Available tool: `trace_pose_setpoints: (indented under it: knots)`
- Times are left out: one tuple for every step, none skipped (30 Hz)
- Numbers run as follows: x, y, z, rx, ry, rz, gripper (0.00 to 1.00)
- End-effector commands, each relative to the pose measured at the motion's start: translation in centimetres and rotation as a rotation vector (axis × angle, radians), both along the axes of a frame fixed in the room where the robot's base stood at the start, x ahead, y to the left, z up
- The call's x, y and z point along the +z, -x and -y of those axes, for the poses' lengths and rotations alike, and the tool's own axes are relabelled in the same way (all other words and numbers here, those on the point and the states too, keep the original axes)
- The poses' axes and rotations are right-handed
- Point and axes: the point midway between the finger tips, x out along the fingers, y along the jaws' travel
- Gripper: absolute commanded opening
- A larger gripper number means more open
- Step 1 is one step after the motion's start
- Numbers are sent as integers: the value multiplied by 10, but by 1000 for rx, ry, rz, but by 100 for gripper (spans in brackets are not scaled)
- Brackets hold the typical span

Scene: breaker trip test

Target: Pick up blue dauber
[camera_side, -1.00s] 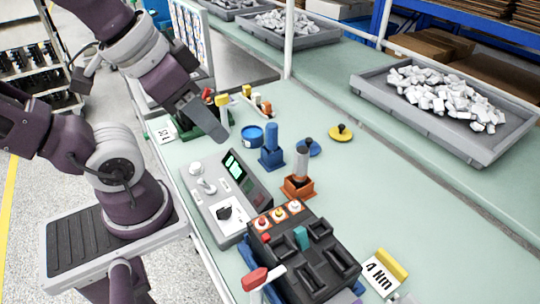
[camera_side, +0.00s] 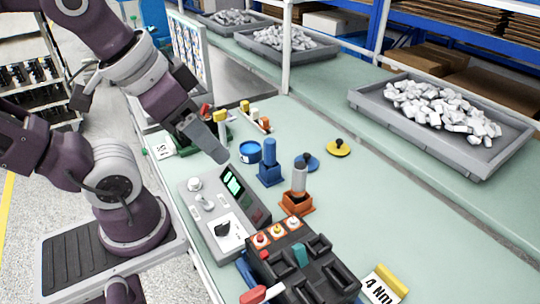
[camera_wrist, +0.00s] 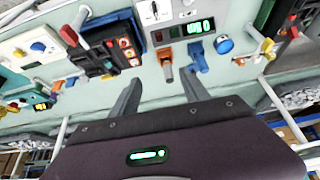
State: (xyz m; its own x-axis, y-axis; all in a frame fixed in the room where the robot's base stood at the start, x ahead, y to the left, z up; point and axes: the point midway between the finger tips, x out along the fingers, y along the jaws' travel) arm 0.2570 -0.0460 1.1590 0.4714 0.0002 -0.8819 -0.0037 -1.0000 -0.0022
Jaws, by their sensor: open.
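The blue dauber (camera_side: 269,153) stands upright in a blue square holder (camera_side: 270,178) on the green bench. It also shows in the wrist view (camera_wrist: 196,54), near the tip of the right finger. My gripper (camera_side: 218,150) is above the bench, to the left of the dauber in the side view and apart from it. In the wrist view my gripper (camera_wrist: 158,92) has its two fingers spread, with nothing between them. The side view hides one finger behind the other.
A blue pot (camera_side: 250,151), a blue disc (camera_side: 308,162) and a grey test unit (camera_side: 220,210) are nearby. A black fixture (camera_side: 300,262) stands in front. The right of the bench is fairly clear.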

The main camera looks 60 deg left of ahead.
Motion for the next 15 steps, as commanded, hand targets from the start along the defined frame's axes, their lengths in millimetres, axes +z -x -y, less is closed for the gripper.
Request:
trace_pose_setpoints:
  knots:
    - [1, -4, -1, -16, -13, -9, 54]
    - [1, -10, -3, -42, -33, -22, 54]
    - [2, -21, -6, -101, -72, -49, 54]
    - [2, -32, -10, -162, -110, -77, 54]
    - [1, -46, -15, -239, -152, -109, 54]
    - [-2, -68, -23, -358, -209, -156, 54]
    - [-7, -85, -31, -457, -248, -195, 54]
    - [-14, -102, -39, -559, -284, -229, 54]
    - [-25, -124, -52, -696, -320, -273, 54]
    - [-35, -139, -62, -799, -342, -302, 54]
    - [-47, -152, -71, -899, -357, -327, 54]
    - [-63, -168, -84, -1026, -372, -352, 54]
    - [-76, -178, -93, -1114, -378, -366, 54]
    - [-88, -187, -101, -1195, -382, -376, 54]
    - [-103, -195, -110, -1290, -383, -384, 54]
